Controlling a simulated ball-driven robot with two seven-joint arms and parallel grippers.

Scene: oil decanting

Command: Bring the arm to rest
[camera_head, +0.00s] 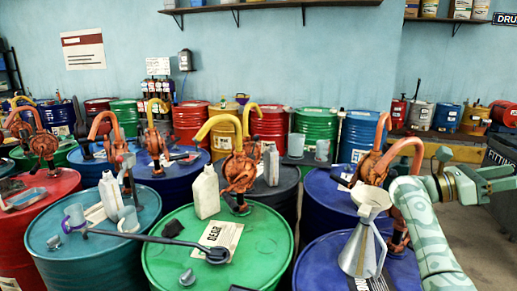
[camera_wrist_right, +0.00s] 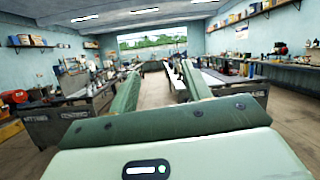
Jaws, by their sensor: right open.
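My right arm comes in from the lower right of the head view. Its gripper (camera_head: 500,179) is at the right edge, raised above the drums, with fingers pointing right. The right wrist view shows the two fingers of this gripper (camera_wrist_right: 160,88) apart, with nothing between them and the open room beyond. A metal funnel (camera_head: 358,248) stands on the blue drum (camera_head: 318,266) just left of my arm. My left gripper does not show.
A green drum (camera_head: 265,240) in front holds a white bottle (camera_head: 206,192) and a paper sheet (camera_head: 219,237). A teal drum (camera_head: 50,232) holds jugs and a long-handled tool. Orange hand pumps, including one (camera_head: 238,172), rise from several drums. Bare floor (camera_head: 470,232) lies right of my arm.

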